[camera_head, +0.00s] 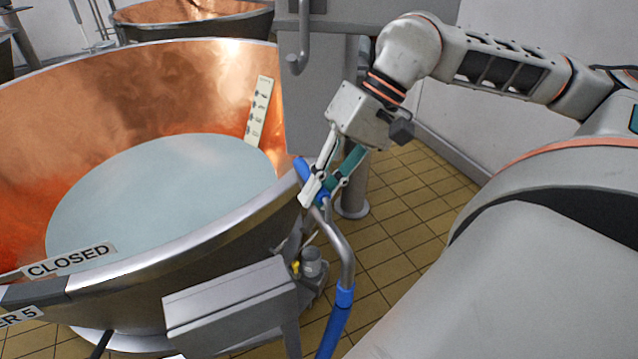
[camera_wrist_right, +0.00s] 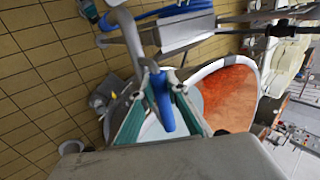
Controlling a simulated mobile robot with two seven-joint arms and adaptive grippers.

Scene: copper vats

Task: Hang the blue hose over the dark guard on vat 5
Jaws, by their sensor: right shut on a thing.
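The blue hose (camera_head: 334,328) hangs from a bent metal pipe (camera_head: 345,255) at the lower middle of the head view. A blue grip (camera_head: 303,170) is at the pipe's upper end, and it also shows in the wrist view (camera_wrist_right: 162,98). My right gripper (camera_head: 320,190) is shut on this hose end beside the vat's right rim, and its fingers frame the blue grip in the wrist view (camera_wrist_right: 160,80). The copper vat (camera_head: 190,222) holds pale liquid and has a label ending in "5". A dark guard (camera_head: 34,292) sits on its near rim at left. My left gripper is out of view.
A "CLOSED" sign (camera_head: 70,262) lies by the rim above the guard. A grey box (camera_head: 230,300) stands at the vat's near side. A grey column with a hook (camera_head: 300,50) stands behind. The tiled floor (camera_head: 400,235) is open at right.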

